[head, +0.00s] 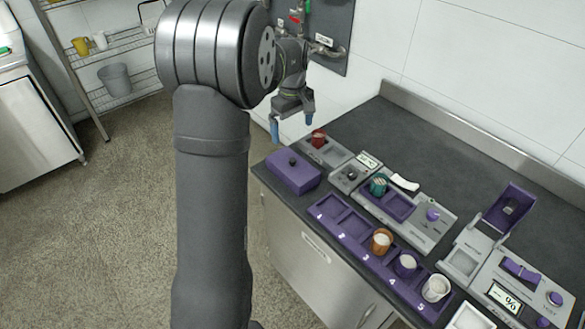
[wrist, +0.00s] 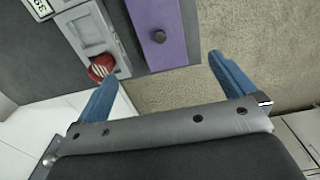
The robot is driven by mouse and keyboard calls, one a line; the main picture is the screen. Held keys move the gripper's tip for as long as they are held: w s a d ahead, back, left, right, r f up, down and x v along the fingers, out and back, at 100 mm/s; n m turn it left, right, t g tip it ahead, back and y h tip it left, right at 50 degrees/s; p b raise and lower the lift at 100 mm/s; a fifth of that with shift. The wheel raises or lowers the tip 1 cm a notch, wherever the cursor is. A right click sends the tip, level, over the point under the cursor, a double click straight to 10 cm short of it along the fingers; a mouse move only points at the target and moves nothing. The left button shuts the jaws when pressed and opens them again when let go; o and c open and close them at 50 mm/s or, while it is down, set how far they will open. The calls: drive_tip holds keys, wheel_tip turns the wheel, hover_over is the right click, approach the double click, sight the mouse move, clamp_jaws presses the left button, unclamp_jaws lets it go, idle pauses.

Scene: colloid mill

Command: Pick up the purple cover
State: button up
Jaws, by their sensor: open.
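The purple cover (head: 293,178) is a flat rectangular block with a small dark knob on top. It lies at the near left corner of the dark counter. In the wrist view the purple cover (wrist: 170,52) shows at the top, its knob between the lines of the two fingers. My gripper (head: 291,125) has blue fingers, spread apart with nothing between them. It hangs in the air above the counter's left end, above the cover. In the wrist view my gripper (wrist: 161,67) also shows open, the cover beyond the fingertips.
A red cup (head: 318,138) stands in a grey unit just behind the cover. A purple numbered rack (head: 350,228) with several cups runs along the front edge. A hinged purple lid (head: 510,208) stands raised at the right. The counter's back (head: 400,135) is clear.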

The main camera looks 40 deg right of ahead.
sight(293, 160)
wheel_tip(293, 160, down, 12)
drive_tip(key=f, duration=0.5)
drive_tip(key=shift+s+f, duration=0.1)
drive_tip(key=shift+s, duration=0.1)
drive_tip(key=c, duration=0.9)
